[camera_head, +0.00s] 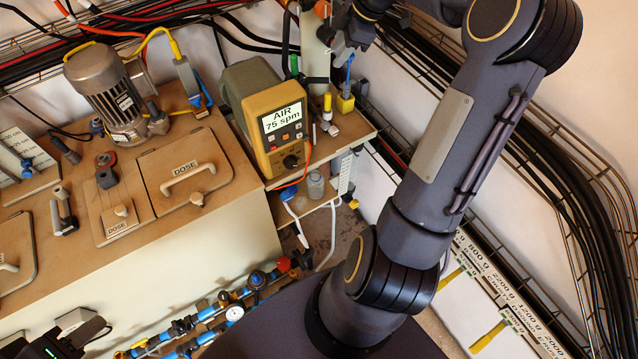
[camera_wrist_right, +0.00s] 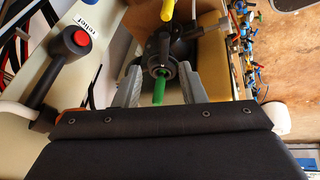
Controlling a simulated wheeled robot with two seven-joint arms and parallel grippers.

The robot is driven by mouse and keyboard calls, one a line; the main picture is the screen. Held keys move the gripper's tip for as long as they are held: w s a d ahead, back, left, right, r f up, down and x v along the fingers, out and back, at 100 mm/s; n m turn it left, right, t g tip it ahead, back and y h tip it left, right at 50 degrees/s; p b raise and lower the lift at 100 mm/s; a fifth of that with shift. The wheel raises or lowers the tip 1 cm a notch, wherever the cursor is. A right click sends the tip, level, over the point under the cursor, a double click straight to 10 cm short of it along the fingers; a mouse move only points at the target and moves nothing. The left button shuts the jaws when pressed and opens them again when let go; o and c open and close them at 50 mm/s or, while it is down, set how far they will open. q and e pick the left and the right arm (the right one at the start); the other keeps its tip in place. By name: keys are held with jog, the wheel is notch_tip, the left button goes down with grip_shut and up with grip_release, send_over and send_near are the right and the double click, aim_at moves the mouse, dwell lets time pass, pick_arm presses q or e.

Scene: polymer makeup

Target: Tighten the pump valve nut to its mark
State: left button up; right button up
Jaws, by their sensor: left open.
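The pump has a yellow front with a screen reading "AIR 75 spm" (camera_head: 282,118). In the right wrist view, a dark round fitting (camera_wrist_right: 162,69) with a green piece (camera_wrist_right: 159,90) below it lies ahead of my right gripper (camera_wrist_right: 158,72). It looks like the valve nut; its mark cannot be made out. The two grey fingers are apart, one on each side of the fitting, with gaps visible. In the head view my right gripper (camera_head: 345,32) is at the top, partly hidden by its arm. My left gripper (camera_head: 85,332) is open at the bottom left, cut by the frame edge.
A red button on a black post (camera_wrist_right: 82,40) stands left of my right gripper. Cable trays line the wall. Pipes with blue valves (camera_head: 235,312) run below.

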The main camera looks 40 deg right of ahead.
jog(key=s+a+r+m+b, duration=0.1)
jog(key=s+a+r+m, duration=0.15)
jog(key=s+a, duration=0.35)
jog(key=s+a+r+m, duration=0.1)
jog(key=s+a+m, duration=0.2)
jog(key=a, duration=0.5)
jog(key=s+a+f+m+b, duration=0.1)
jog(key=s+a+f+m, duration=0.2)
jog(key=s, duration=0.4)
jog(key=s+a+f+m+t+y, duration=0.1)
jog(key=s+a+f+m, duration=0.2)
jog(key=s+a, duration=0.4)
jog(key=shift+s+a+f+m+t+b, duration=0.3)
jog(key=shift+s+a+m+b, duration=0.1)
jog(key=shift+m, duration=0.45)
